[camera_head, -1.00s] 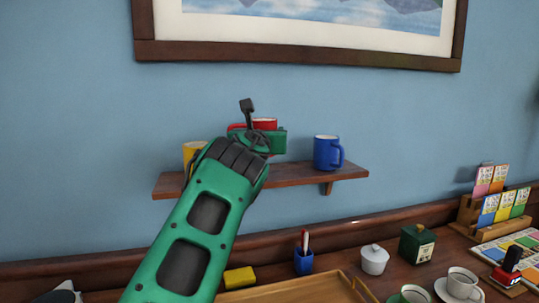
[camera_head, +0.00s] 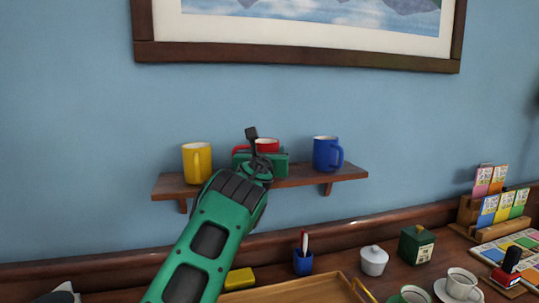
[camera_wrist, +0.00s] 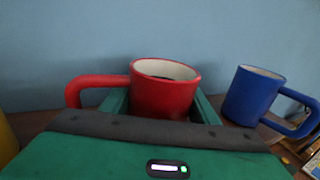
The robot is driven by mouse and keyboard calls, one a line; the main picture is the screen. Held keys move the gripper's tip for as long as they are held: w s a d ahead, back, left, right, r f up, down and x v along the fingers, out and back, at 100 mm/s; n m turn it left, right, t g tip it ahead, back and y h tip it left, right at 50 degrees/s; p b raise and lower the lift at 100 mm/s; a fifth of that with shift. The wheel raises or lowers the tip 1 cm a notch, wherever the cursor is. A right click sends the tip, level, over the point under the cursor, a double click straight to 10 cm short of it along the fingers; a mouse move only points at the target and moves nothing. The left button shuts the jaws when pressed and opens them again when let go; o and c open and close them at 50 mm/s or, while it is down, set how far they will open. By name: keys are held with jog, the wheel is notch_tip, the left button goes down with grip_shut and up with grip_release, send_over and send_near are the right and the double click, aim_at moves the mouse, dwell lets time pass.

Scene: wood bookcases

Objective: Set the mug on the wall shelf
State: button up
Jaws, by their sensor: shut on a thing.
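A red mug with a white inside (camera_head: 267,145) is upright between the yellow and blue mugs in the head view. My green gripper (camera_head: 262,160) is shut on it. In the wrist view the red mug (camera_wrist: 163,92) sits between my two fingers, with its handle out to the left. The brown wall shelf (camera_head: 310,176) is behind and below my gripper. My gripper hides the mug's base, so I cannot tell whether it touches the shelf.
A yellow mug (camera_head: 197,163) stands at the shelf's left end and a blue mug (camera_head: 326,154) toward its right end. A framed picture (camera_head: 300,52) hangs above. Below, a wooden tray (camera_head: 300,291), a blue pen cup (camera_head: 303,262) and a white lidded pot (camera_head: 374,260) stand on a counter.

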jog(key=o, duration=1)
jog(key=shift+c, duration=0.2)
jog(key=shift+r, duration=0.15)
jog(key=s+a, duration=0.1)
jog(key=s, duration=1)
jog(key=shift+s+a, duration=0.3)
jog(key=shift+s, duration=0.1)
